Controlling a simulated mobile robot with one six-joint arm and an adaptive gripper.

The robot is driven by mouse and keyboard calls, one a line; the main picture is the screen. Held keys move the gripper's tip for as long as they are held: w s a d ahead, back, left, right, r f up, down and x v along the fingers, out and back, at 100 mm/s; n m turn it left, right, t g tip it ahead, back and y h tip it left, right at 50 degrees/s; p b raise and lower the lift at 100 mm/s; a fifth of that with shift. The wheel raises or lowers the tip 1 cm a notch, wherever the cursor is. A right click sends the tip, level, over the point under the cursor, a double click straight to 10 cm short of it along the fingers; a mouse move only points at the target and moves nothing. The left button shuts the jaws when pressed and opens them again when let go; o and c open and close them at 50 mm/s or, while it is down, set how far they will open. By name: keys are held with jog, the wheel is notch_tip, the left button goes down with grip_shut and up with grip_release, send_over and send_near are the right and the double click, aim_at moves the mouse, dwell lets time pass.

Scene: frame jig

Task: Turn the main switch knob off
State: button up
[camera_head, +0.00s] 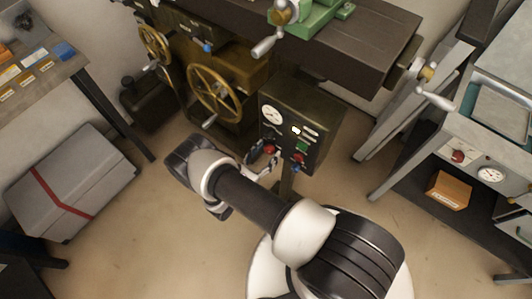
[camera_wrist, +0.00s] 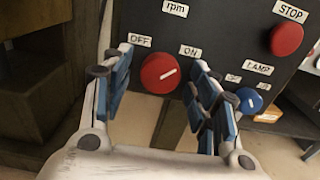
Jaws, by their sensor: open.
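The main switch knob (camera_wrist: 165,73) is a round red knob on the dark control panel (camera_wrist: 220,25), under the OFF label (camera_wrist: 139,40) and the ON label (camera_wrist: 190,51). Its white mark points up and right, towards the ON side. My gripper (camera_wrist: 158,62) is open, with one blue-padded finger on each side of the knob. I cannot tell whether either finger touches it. In the head view the knob (camera_head: 269,149) shows low on the panel's left, partly hidden by my gripper (camera_head: 262,158).
A red STOP button (camera_wrist: 286,39) and a blue LAMP knob (camera_wrist: 249,100) sit to the right on the same panel. A brass handwheel (camera_head: 214,92) stands left of the panel. A grey case (camera_head: 75,180) lies on the floor at left, and a bench (camera_head: 475,150) stands at right.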

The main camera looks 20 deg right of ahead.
jog(key=c, duration=1.1)
jog(key=shift+o, duration=0.2)
jog(key=shift+n, duration=0.3)
jog(key=n, duration=1.3)
jog(key=shift+s, duration=0.1)
jog(key=shift+n, duration=2.1)
